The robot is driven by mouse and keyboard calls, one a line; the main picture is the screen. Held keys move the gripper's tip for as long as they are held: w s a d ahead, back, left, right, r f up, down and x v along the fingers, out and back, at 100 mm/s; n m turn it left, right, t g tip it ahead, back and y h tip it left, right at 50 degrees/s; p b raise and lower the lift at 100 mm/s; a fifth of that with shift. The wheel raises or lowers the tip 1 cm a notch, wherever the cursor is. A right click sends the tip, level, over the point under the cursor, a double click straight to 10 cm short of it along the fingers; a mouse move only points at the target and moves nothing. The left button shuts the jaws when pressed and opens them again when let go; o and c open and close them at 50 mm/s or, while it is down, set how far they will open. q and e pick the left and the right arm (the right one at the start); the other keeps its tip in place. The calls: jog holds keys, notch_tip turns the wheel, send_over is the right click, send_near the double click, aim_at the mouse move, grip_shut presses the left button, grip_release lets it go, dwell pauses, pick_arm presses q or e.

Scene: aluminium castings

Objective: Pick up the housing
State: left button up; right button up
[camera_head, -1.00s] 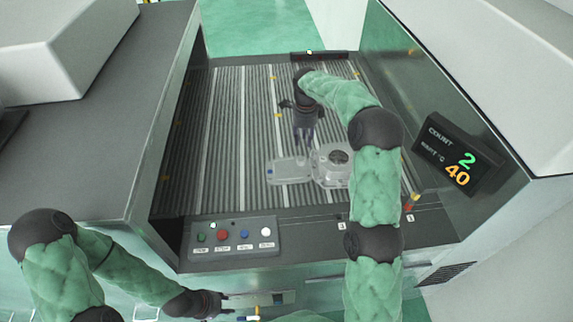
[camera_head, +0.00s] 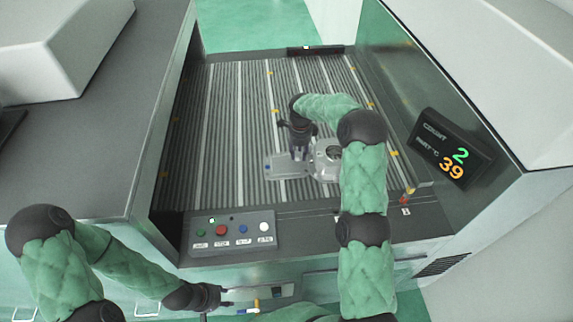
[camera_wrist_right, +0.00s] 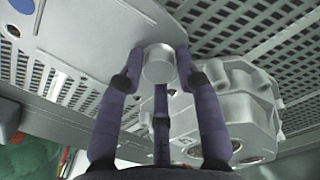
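The housing (camera_head: 280,169), a grey metal casting with a flat plate part and a bulky part with a round opening, lies on the ribbed conveyor bed (camera_head: 235,125). My right gripper (camera_head: 300,154) points down over the middle of it. In the right wrist view, the three dark fingers of the right gripper (camera_wrist_right: 160,72) stand around a short round metal stub (camera_wrist_right: 159,64) on the housing (camera_wrist_right: 95,50). They are close to the stub; contact is not clear. My left gripper (camera_head: 217,297) is low at the front, away from the housing; its fingers are too small to judge.
A button panel (camera_head: 233,233) stands at the bed's front edge. A display (camera_head: 452,148) reading 2 and 39 is mounted at the right. Metal side walls flank the bed. The bed's left and far parts are clear.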

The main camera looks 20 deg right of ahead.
grip_shut()
jog(key=shift+r, duration=0.1)
